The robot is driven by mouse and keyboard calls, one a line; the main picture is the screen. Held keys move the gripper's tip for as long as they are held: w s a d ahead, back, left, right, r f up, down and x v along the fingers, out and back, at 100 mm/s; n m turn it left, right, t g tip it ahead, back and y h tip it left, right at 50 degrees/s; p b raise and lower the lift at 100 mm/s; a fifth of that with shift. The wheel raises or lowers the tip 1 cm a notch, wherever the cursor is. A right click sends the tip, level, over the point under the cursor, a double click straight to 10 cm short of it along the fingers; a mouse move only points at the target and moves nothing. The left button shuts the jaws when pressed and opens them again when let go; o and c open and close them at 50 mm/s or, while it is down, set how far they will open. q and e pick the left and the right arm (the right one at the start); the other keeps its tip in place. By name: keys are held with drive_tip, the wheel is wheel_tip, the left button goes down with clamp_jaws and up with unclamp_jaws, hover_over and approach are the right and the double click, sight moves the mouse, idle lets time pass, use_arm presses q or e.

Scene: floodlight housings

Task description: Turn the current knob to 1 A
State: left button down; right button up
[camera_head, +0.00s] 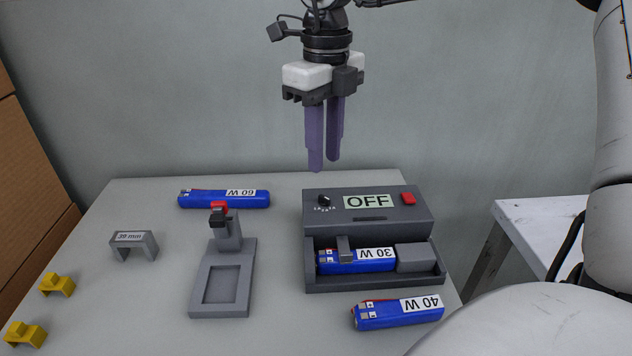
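A grey charger box (420,215) stands at the back right of the table. On its top face are a small black knob (324,201) with tiny markings below it, a display (369,201) reading OFF, and a red button (408,199). The markings are too small to read. A blue 30 W battery (357,261) lies in the box's front bay. My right gripper (324,165) hangs above and behind the box, pointing down, its purple fingers a little apart and empty. It is not touching the knob. My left gripper is not in view.
A blue 60 W battery (223,198) and a blue 40 W battery (398,313) lie on the table (130,310). A grey stand (219,310), a grey 30 mm bracket (134,244) and two yellow brackets (57,284) are left of the box.

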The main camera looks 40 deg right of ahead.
sight(324, 196)
wheel_tip(324, 196, down, 8)
drive_tip(key=shift+s+r+b, duration=0.1)
drive_tip(key=shift+b, duration=0.2)
drive_tip(key=shift+c, duration=0.5)
clamp_jaws()
